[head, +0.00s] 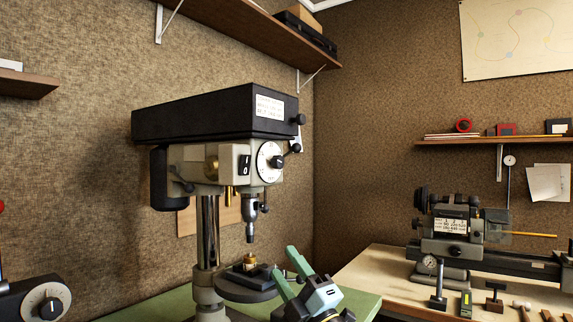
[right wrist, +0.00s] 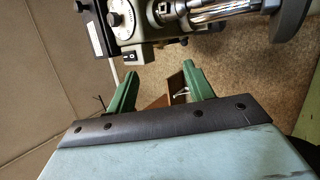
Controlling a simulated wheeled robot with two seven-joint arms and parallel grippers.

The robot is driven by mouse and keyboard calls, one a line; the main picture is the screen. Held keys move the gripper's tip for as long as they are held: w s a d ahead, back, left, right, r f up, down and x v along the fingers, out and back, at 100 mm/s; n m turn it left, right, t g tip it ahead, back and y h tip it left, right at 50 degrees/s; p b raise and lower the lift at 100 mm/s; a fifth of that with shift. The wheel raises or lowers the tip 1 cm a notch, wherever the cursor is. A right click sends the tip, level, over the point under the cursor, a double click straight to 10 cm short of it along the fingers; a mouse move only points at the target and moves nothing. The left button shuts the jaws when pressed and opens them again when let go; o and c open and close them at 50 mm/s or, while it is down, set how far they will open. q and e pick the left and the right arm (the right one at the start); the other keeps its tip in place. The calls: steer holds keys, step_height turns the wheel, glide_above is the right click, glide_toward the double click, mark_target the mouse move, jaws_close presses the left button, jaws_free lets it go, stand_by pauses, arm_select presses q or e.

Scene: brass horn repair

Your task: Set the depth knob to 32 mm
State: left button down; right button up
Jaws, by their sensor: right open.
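The drill press (head: 215,115) stands on the green bench, its black head above a bright column. The depth knob (head: 277,162) is a small black knob on a white round dial (head: 264,152) on the side of the head. The dial's marks are too small to read. The dial also shows at the top of the right wrist view (right wrist: 115,18). My right gripper (head: 283,262) is open and empty, below the dial and apart from it, near the round drill table. Its two green fingers also show in the right wrist view (right wrist: 160,72). My left gripper is out of view.
The chuck (head: 250,208) hangs over the round drill table (head: 232,288), which carries a vise and a brass piece. A black box with a white dial (head: 45,303) is at the lower left. A small lathe (head: 450,235) and tools stand on the right bench (head: 378,275).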

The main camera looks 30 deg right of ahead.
step_height(320, 180, up, 13)
steer(key=n+g+y, duration=0.6)
steer(key=n+y, duration=0.7)
steer(key=n, duration=0.6)
steer(key=n+g+h, duration=0.2)
steer(key=n+h, duration=0.2)
steer(key=h, duration=0.4)
glide_toward(281, 163)
steer(key=p+x, duration=0.3)
steer(key=x, duration=0.5)
steer(key=shift+w, duration=0.25)
steer(key=c, duration=1)
steer(key=shift+o, duration=0.2)
